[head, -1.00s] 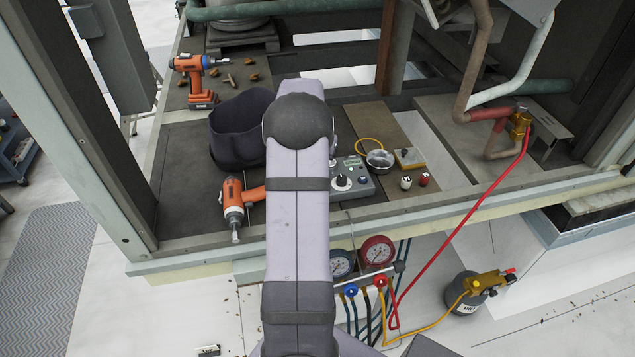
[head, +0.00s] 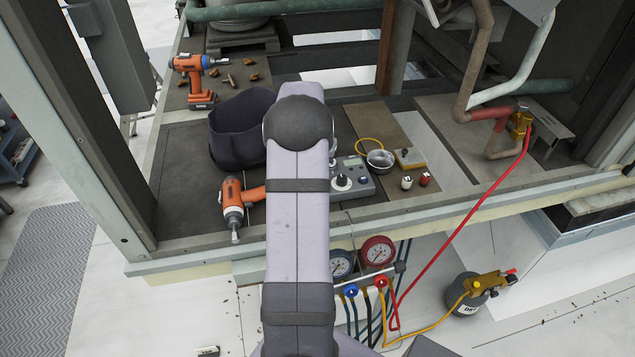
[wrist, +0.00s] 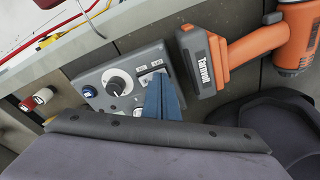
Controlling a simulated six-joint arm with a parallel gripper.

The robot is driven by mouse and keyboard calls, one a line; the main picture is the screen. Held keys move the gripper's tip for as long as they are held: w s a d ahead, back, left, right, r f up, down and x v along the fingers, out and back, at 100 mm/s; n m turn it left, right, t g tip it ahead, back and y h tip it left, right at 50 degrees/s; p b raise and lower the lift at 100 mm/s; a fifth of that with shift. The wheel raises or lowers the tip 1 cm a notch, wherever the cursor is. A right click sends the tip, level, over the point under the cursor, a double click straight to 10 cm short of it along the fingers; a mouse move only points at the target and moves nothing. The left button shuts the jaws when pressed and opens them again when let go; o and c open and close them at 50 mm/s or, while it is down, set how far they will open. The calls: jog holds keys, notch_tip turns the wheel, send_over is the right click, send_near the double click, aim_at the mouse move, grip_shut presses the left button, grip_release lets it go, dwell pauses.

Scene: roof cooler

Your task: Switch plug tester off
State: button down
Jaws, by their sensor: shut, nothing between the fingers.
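The plug tester is a grey box (head: 358,187) on the deck, partly behind my arm in the head view. In the wrist view the tester (wrist: 119,77) shows a black knob with a white ring, some small buttons, and a pale labelled switch area (wrist: 150,70) near its edge. My gripper's blue fingers (wrist: 157,82) are shut with nothing between them. Their tips are over the panel right beside the switch area. I cannot tell whether they touch it, and they hide part of the panel. The switch's position is not clear. In the head view my arm hides the gripper.
An orange drill (wrist: 238,50) lies close beside the tester, also in the head view (head: 236,203). A dark bag (head: 236,130) stands behind it. Red and white fittings (head: 424,180) and a metal bowl (head: 380,159) sit to the tester's right.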

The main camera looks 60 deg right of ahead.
notch_tip(320, 180, up, 7)
jog(key=p, duration=0.5)
jog(key=shift+p, duration=0.3)
dwell(0.5)
jog(key=s+a+f+n+g+y, duration=0.1)
jog(key=s+a+f+n, duration=0.2)
jog(key=a, duration=0.4)
jog(key=s+a+f+n+y, duration=0.1)
jog(key=s+a+f+y, duration=0.1)
jog(key=s+a+f, duration=0.3)
jog(key=w+a+r+n, duration=0.1)
jog(key=a+r+n, duration=0.2)
jog(key=a, duration=0.8)
jog(key=a+r+n, duration=0.3)
jog(key=a+n, duration=0.1)
jog(key=a, duration=0.7)
jog(key=w+a+r+n+h, duration=0.1)
jog(key=a+r+n, duration=0.2)
jog(key=a, duration=0.8)
jog(key=shift+w+n+t, duration=0.3)
jog(key=shift+w+n, duration=0.05)
jog(key=shift+n, duration=0.15)
